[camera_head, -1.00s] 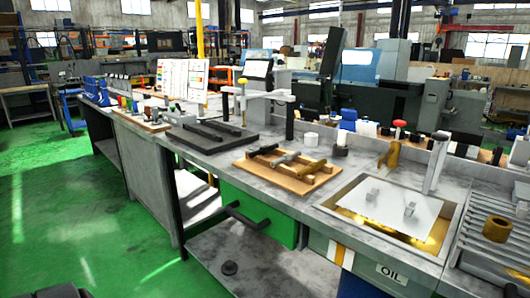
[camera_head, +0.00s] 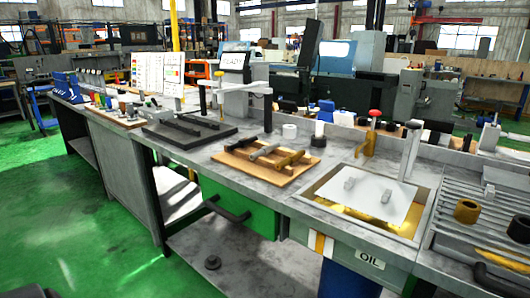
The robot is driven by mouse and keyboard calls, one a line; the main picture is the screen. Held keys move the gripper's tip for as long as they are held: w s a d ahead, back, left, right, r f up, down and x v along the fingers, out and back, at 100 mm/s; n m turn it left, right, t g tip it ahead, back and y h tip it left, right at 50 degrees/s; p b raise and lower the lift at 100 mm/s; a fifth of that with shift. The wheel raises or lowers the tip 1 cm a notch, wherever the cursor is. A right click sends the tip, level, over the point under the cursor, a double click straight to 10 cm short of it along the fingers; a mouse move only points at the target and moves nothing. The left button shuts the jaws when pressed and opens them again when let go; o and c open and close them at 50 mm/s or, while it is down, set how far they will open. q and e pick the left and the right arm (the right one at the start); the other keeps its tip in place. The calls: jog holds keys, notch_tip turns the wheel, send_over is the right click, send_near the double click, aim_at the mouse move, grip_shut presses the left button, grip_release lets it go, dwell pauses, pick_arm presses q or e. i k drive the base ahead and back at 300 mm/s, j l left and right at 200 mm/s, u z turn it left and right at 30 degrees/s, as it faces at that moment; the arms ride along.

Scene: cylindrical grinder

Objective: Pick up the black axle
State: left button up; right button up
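A wooden tray (camera_head: 285,182) lies on the grey workbench near the middle of the camera_head view. Several rods lie side by side on it. The black axle (camera_head: 241,144) is the leftmost and farthest of them. A grey axle (camera_head: 264,151) lies in the middle and a brass-coloured axle (camera_head: 290,159) lies nearest to the right. The axles rest across the tray's raised wooden supports.
A black plate (camera_head: 182,141) with dark bars lies left of the tray. An oil basin (camera_head: 330,199) with a white plate sits to its right, beside a ribbed rack (camera_head: 480,235). A green drawer (camera_head: 235,203) with a black handle is below. Green floor is clear at left.

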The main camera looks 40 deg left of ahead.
aim_at(242, 144)
jog(key=u, duration=0.5)
jog(key=i+u, duration=0.15)
jog(key=u, duration=0.35)
jog(key=i+u, duration=0.1)
jog(key=u, duration=0.4)
